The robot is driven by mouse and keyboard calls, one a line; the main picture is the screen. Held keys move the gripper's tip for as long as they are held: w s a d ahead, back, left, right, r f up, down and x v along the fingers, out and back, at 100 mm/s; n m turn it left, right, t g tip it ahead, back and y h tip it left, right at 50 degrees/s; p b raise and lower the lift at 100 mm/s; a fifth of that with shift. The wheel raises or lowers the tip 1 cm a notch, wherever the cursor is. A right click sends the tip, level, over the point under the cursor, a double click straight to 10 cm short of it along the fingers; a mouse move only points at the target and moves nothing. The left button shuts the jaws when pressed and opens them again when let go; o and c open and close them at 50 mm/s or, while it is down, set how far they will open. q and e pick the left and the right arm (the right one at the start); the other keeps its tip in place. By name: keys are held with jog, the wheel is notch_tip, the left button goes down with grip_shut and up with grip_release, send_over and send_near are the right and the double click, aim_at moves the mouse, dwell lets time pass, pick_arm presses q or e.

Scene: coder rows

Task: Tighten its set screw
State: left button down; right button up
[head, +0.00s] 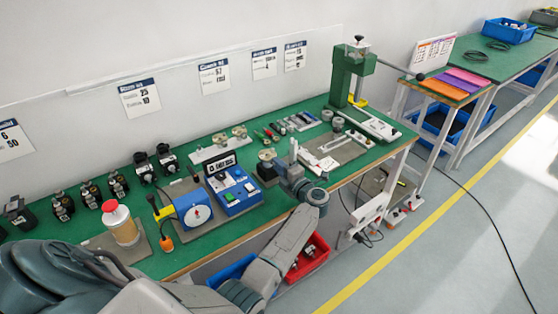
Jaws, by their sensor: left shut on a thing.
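My left gripper (284,168) is over the green bench, its grey arm reaching up from the bottom of the head view. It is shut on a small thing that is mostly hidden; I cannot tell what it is. A pale upright piece (293,150) rises at the gripper. Just left of it stands a dark block with a round metal disc on top (267,156); I cannot tell whether they touch. A row of black coders (89,194) stands along the bench at left. No set screw is distinguishable at this size. My right gripper is not in view.
A blue test box (234,196) and a blue dial gauge (193,209) stand left of the gripper. A red-capped jar (121,224) is further left. A green press (351,73) stands at the bench's back right. Red (306,258) and blue bins lie below the front edge.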

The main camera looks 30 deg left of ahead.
pick_arm(q)
jog(key=shift+s+d+f+m+p, duration=0.1)
jog(key=shift+f+m+p, duration=0.05)
jog(key=shift+m+p, duration=2)
jog(key=shift+f+m+p, duration=0.1)
jog(key=shift+m+p, duration=1.35)
jog(key=shift+m, duration=1.3)
jog(key=shift+f, duration=0.1)
jog(key=c, duration=1.5)
grip_release()
jog(key=shift+o, duration=1)
jog(key=shift+r, duration=0.2)
